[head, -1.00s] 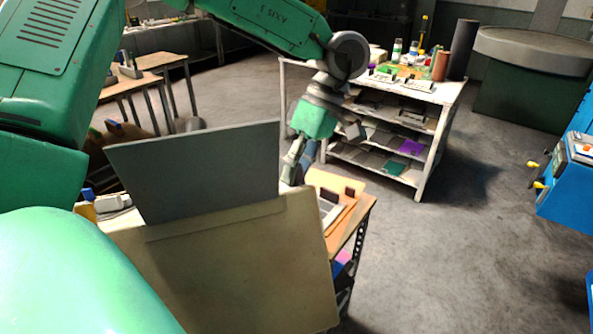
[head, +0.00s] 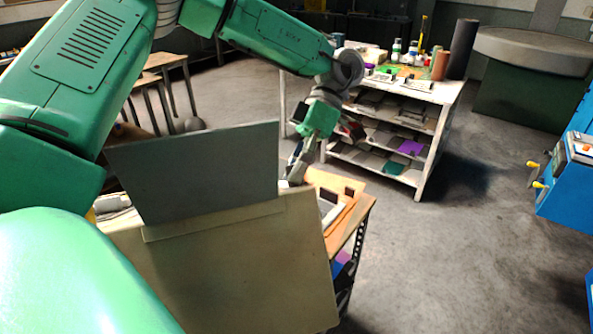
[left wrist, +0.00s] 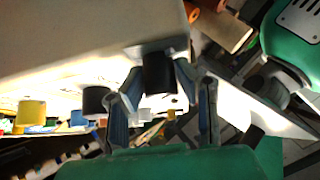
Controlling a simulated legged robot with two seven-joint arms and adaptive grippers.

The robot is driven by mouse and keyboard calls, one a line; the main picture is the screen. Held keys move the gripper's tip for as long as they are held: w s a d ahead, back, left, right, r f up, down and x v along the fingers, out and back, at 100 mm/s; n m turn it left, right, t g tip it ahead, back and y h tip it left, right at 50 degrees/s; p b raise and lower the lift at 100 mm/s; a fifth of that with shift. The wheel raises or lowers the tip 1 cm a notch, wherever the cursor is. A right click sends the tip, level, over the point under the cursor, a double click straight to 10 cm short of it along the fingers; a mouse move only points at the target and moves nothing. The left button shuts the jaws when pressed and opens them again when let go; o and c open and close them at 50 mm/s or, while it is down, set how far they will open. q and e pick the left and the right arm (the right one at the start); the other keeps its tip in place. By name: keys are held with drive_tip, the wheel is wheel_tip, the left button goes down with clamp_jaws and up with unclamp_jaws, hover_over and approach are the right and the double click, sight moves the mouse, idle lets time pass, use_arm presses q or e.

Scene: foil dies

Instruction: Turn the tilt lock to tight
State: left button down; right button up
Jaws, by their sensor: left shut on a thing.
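My left gripper (head: 294,178) reaches down behind the right edge of an upright grey panel (head: 195,172) in the head view; its fingertips are partly hidden there. In the left wrist view, the left gripper (left wrist: 158,84) has its fingers on both sides of a black knob (left wrist: 158,72) and is shut on it. The knob sits on a grey mount under a large pale board (left wrist: 80,35). I take this knob to be the tilt lock, but no tight mark is readable. My right gripper is not in view.
Another black knob (left wrist: 95,99) and a yellow one (left wrist: 31,113) are to the left in the wrist view. A pale board (head: 235,265) stands in front of the grey panel.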

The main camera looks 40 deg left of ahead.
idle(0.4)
use_arm(q)
drive_tip(key=c, duration=1.3)
unclamp_jaws()
drive_tip(key=shift+o, duration=0.2)
drive_tip(key=shift+w+a+f, duration=0.1)
drive_tip(key=shift+w, duration=0.05)
drive_tip(key=v, duration=0.7)
drive_tip(key=shift+w+a, duration=0.2)
drive_tip(key=shift+w, duration=0.15)
